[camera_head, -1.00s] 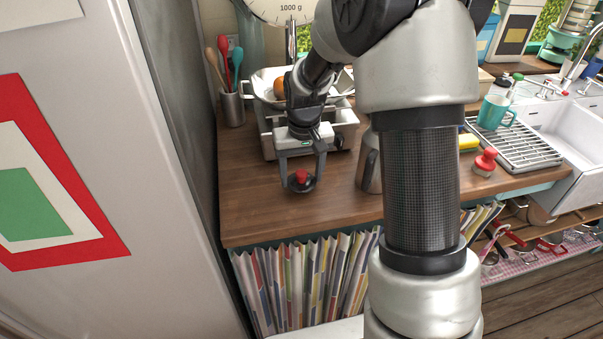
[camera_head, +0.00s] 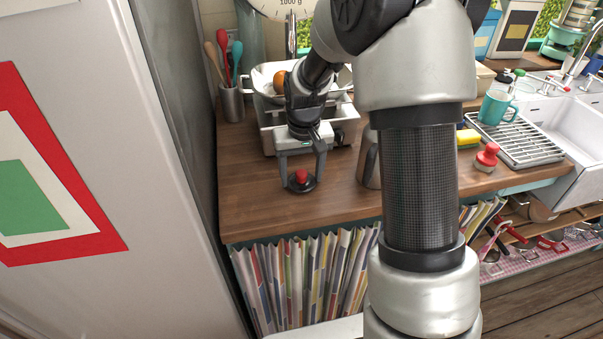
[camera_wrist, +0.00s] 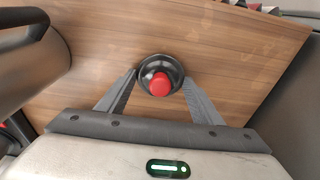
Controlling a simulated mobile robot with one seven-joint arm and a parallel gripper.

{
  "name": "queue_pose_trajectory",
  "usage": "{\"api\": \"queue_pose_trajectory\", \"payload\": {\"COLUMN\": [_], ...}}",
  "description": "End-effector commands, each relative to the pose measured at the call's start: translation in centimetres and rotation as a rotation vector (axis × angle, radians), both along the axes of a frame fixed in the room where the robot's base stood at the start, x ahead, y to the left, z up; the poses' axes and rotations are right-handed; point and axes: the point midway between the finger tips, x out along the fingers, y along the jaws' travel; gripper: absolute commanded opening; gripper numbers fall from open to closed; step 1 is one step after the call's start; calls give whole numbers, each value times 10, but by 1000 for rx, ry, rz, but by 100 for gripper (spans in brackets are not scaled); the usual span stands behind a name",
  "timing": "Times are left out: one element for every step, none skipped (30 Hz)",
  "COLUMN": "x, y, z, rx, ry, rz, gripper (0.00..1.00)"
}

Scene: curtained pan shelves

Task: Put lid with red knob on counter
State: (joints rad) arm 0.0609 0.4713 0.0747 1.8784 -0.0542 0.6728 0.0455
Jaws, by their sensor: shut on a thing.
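The lid with the red knob (camera_head: 301,181) is a small dark round lid at the left part of the wooden counter (camera_head: 250,205). My gripper (camera_head: 302,177) points down over the counter with its fingers on either side of the lid, shut on it. In the wrist view the lid (camera_wrist: 161,76) sits between the two fingertips, its red knob facing the camera, with bare wood around it. Whether the lid touches the counter or hangs just above it, I cannot tell.
A kitchen scale (camera_head: 340,126) with a pan stands behind my gripper. A metal pot (camera_head: 370,160) stands to the right, partly hidden by my arm. A utensil holder (camera_head: 231,104) is at the back left. A red-knobbed item (camera_head: 487,158) is near the drying rack (camera_head: 525,143).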

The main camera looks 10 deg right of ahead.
Motion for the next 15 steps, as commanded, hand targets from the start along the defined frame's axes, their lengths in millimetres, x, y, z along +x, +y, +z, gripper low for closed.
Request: {"api": "queue_pose_trajectory", "payload": {"x": [0,0,0,0,0,0,0,0,0,0,0,0,0,0,0], "y": [0,0,0,0,0,0,0,0,0,0,0,0,0,0,0], "z": [-1,0,0,0,0,0,0,0,0,0,0,0,0,1,3], "rx": [0,0,0,0,0,0,0,0,0,0,0,0,0,0,0], "ry": [0,0,0,0,0,0,0,0,0,0,0,0,0,0,-1], "rz": [0,0,0,0,0,0,0,0,0,0,0,0,0,0,0], "gripper": [62,67,73,79,82,82,82,82,82,82,82,82,82,82,82]}}
